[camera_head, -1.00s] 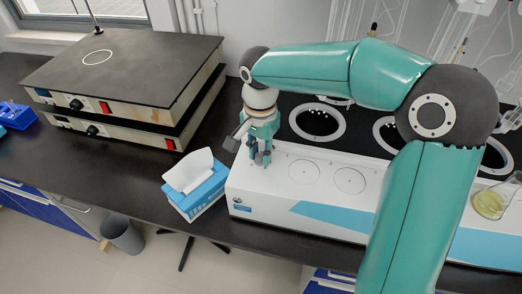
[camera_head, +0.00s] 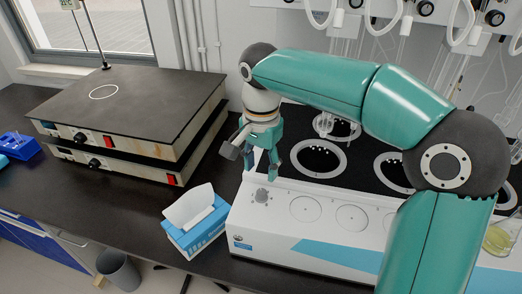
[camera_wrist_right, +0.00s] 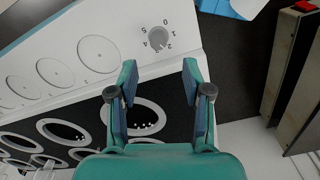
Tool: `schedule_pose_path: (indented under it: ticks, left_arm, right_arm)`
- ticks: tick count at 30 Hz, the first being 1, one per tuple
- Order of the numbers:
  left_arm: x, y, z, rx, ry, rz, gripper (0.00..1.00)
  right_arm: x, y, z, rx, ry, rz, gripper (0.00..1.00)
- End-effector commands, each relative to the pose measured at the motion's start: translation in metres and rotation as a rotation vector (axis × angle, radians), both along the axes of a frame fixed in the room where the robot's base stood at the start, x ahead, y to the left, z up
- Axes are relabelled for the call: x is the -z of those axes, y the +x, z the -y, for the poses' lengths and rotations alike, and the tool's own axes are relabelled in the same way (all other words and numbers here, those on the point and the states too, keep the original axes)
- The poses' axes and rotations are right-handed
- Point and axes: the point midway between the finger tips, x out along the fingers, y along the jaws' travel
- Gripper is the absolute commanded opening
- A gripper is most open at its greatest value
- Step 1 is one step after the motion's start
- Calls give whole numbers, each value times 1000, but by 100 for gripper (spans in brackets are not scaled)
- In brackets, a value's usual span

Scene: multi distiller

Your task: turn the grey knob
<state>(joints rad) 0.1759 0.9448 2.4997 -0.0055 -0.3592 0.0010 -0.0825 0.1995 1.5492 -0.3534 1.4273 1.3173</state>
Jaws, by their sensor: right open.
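The grey knob (camera_head: 262,196) is a small round dial on the left end of the white front panel of the multi distiller (camera_head: 322,222). In the right wrist view the knob (camera_wrist_right: 158,38) shows in full with printed numbers around it, just beyond my fingertips. I cannot tell its exact setting. My right gripper (camera_head: 260,171) is open and empty, slightly above and behind the knob, and apart from it. In the right wrist view, the knob lies roughly in line with the gap between the two fingers (camera_wrist_right: 159,68). My left gripper is not in view.
A blue and white tissue box (camera_head: 197,222) stands left of the distiller. Two stacked hot plates (camera_head: 130,105) stand further left. Flat blank discs (camera_head: 306,208) line the panel right of the knob. Glassware hangs behind. Dark bench top is free between the hot plates and tissue box.

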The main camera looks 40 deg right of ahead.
Motion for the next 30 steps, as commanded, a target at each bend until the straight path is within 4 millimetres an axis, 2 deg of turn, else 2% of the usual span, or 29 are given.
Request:
schedule_pose_path:
  ticks: [3,9,26,30]
  left_arm:
    - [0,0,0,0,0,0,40]
    - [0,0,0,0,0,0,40]
    - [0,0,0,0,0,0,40]
    - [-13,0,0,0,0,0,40]
  right_arm:
    - [-21,1,0,-1,0,3,49]
    - [-41,1,0,0,1,2,49]
    - [-44,0,0,0,0,0,49]
    - [-57,0,0,0,0,0,49]
